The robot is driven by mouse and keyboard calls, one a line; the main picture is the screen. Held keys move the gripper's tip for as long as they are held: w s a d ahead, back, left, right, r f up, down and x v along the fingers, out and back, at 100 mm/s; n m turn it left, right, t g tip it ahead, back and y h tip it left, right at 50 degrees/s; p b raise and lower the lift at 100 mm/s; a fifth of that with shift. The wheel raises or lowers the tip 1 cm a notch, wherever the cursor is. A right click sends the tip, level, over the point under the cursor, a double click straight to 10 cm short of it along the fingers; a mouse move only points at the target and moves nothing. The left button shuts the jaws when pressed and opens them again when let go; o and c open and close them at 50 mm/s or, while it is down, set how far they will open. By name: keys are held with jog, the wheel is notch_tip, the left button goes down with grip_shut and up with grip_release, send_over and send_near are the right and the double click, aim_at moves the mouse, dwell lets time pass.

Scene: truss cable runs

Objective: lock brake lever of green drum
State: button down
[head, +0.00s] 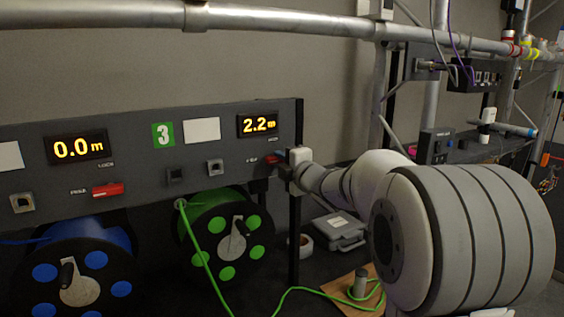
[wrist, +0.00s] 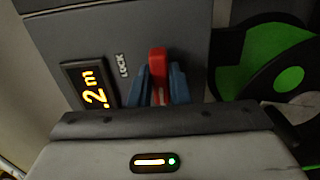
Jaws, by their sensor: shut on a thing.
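The green drum (head: 206,226) hangs below the dark panel, under the green number 3 label, and its edge also shows in the wrist view (wrist: 228,84). Its display (head: 258,124) reads 2.2 m. The red brake lever (head: 271,158) is on the panel below that display, partly hidden by my gripper in the head view. In the wrist view the red lever (wrist: 158,62) stands between the two blue fingers of my gripper (wrist: 163,82), beside the LOCK label (wrist: 122,65). My gripper is shut on it. I cannot tell its exact lever angle.
A blue drum (head: 112,266) with its own red lever (head: 107,190) and a 0.0 m display is at left. Green cable (head: 202,255) runs from the panel down to the floor. A metal truss tube (head: 290,22) crosses above. A grey case (head: 338,229) lies behind.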

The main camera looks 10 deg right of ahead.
jog(key=shift+m, duration=0.4)
jog(key=shift+m+p, duration=2.85)
jog(key=shift+m, duration=5.55)
jog(key=shift+f+m, duration=0.15)
jog(key=shift+m, duration=0.15)
jog(key=c, duration=1.4)
grip_release()
jog(key=shift+o, duration=0.2)
jog(key=shift+s, duration=0.1)
jog(key=b+v, duration=0.1)
jog(key=v, duration=0.6)
jog(key=shift+s+b, duration=0.3)
jog(key=shift+b, duration=0.1)
